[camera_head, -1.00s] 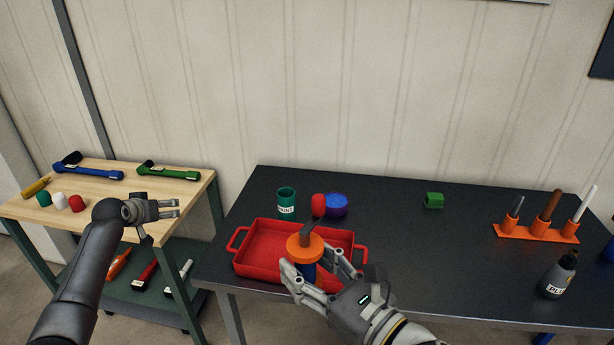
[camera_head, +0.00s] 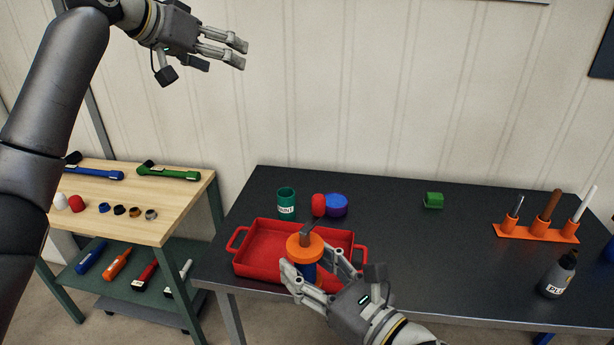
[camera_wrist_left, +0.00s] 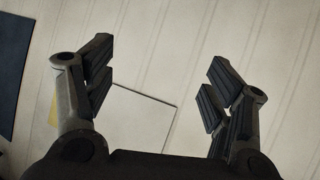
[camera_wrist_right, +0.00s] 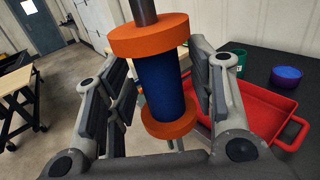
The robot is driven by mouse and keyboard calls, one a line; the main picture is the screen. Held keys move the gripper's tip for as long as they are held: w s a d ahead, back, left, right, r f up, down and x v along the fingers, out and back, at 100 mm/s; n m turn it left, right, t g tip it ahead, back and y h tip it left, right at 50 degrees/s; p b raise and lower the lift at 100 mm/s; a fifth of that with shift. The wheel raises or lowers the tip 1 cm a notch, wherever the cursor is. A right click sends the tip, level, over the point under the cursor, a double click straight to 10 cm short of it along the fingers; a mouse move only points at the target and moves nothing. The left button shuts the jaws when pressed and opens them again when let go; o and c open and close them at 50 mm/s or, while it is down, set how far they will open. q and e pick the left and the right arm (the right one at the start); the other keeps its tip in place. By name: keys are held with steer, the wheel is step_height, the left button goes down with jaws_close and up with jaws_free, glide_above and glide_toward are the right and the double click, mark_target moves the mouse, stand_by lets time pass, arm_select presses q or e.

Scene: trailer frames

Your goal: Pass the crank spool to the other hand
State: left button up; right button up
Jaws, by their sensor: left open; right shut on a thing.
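The crank spool (camera_head: 305,246) has orange flanges, a blue core, a grey crank arm and a red knob (camera_head: 319,204). My right gripper (camera_head: 318,284) is shut on the spool and holds it upright at the front of the red tray. In the right wrist view the spool's blue core (camera_wrist_right: 160,85) stands between the two fingers. My left gripper (camera_head: 238,54) is open and empty, high in front of the wall at the upper left.
A red tray (camera_head: 262,270) lies on the dark table (camera_head: 410,255), with a green paint can (camera_head: 286,201) and blue bowl (camera_head: 338,206) behind. A wooden-topped cart (camera_head: 165,211) stands left.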

arm_select(q)
steer(key=s+d+f+m+g, duration=0.2)
steer(key=s+d+g, duration=0.1)
steer(key=s+d, duration=0.5)
steer(key=m+g+y, duration=0.4)
steer(key=g+y, duration=0.2)
steer(key=y, duration=0.1)
glide_above(307, 233)
steer(key=w, duration=0.1)
step_height(307, 233, down, 9)
steer(key=shift+d+r, duration=0.15)
steer(key=shift+r, duration=0.05)
steer(key=shift+s+f+y, duration=0.15)
steer(key=shift+s+y, duration=0.05)
steer(key=shift+y, duration=0.1)
steer(key=shift+a+f, duration=0.2)
steer(key=shift+f, duration=0.1)
step_height(307, 233, down, 11)
steer(key=shift+f, duration=0.2)
